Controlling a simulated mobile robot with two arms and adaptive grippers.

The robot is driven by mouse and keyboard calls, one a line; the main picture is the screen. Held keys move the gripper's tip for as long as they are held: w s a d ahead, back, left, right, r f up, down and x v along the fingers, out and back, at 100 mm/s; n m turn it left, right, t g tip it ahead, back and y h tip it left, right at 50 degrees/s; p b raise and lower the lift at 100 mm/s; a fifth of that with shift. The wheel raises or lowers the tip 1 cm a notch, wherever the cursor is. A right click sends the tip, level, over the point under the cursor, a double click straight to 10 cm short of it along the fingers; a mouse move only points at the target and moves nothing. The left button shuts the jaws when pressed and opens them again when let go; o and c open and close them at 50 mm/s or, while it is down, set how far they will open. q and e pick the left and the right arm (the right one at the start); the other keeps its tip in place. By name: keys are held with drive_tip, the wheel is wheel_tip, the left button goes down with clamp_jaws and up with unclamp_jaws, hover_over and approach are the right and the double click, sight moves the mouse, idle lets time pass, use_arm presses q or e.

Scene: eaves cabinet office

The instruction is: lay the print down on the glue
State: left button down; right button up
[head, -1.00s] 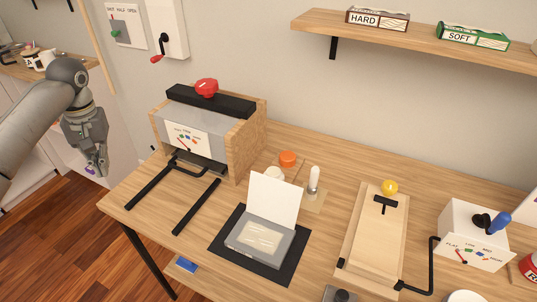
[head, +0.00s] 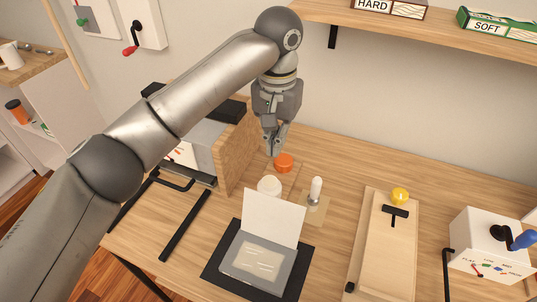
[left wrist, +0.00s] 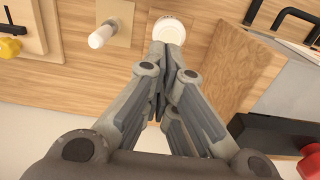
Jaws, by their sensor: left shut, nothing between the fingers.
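The print looks to be the white sheet (head: 272,217), standing up and leaning slightly back at the rear edge of a grey block. The block (head: 287,262) lies on a black mat (head: 215,258). A pale cream patch with streaks, seemingly the glue (head: 257,261), covers its top. My right gripper is out of view.
A white-topped stick (head: 316,188) stands on a small pad right of the pot. A wooden-sided press (head: 236,158) stands on the left, partly behind my left arm. A wooden board with a yellow knob (head: 399,197) and a white cranked box (head: 490,242) are on the right.

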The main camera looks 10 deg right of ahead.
use_arm(q)
drive_tip(key=s+a+f+p, duration=0.2)
drive_tip(key=s+f, duration=0.1)
drive_tip(key=f, duration=0.5)
drive_tip(key=shift+s, duration=0.3)
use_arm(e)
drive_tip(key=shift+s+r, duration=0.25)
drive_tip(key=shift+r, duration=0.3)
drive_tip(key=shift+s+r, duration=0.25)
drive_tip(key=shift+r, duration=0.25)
use_arm(q)
drive_tip(key=shift+a+r, duration=0.1)
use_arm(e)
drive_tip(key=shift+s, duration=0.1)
